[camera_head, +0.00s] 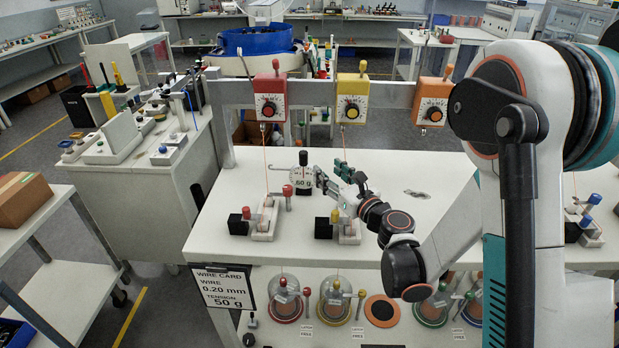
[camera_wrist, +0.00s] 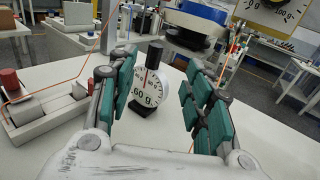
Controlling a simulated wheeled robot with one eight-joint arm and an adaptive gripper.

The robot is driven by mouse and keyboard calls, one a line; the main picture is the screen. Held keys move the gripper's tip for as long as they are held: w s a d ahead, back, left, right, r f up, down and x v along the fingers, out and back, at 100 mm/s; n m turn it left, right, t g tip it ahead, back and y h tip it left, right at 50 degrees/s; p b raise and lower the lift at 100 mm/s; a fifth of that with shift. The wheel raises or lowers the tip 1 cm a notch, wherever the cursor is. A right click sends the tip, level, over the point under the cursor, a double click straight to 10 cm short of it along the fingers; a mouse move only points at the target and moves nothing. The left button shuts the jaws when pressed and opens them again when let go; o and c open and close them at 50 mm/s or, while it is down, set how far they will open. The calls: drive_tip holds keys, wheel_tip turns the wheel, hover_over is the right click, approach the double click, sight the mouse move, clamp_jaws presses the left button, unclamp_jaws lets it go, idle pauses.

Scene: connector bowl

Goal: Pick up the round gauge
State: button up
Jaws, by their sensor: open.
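The round gauge (camera_head: 303,182) is a small white dial with a black knob on top and "60 g" on its face. It stands upright on the white bench top (camera_head: 403,221). In the wrist view the gauge (camera_wrist: 148,87) appears in the gap between my two teal-padded fingers, with its black base on the bench. My gripper (camera_head: 328,174) is open and reaches in from the right, close to the gauge. The wrist view shows the fingers of my gripper (camera_wrist: 160,62) spread with nothing held. I cannot tell whether either finger touches the gauge.
Red (camera_head: 269,97), yellow (camera_head: 352,98) and orange (camera_head: 433,101) tension boxes hang on the rail behind. Wires run down from the red and yellow ones. A red-knobbed fixture (camera_head: 263,219) and a yellow-knobbed fixture (camera_head: 340,225) stand in front. The bench's right-middle area is mostly clear.

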sight(306, 156)
drive_tip(key=b+x, duration=0.1)
drive_tip(key=x, duration=0.3)
drive_tip(key=b+x, duration=0.1)
drive_tip(key=x, duration=0.3)
drive_tip(key=f+b+x, duration=0.1)
drive_tip(key=x, duration=0.4)
drive_tip(key=shift+s+a, duration=0.1)
drive_tip(key=shift+a, duration=0.15)
drive_tip(key=shift+w+a+r, duration=0.1)
drive_tip(key=shift+w+r, duration=0.05)
drive_tip(key=shift+w, duration=0.1)
drive_tip(key=shift+c, duration=0.5)
clamp_jaws()
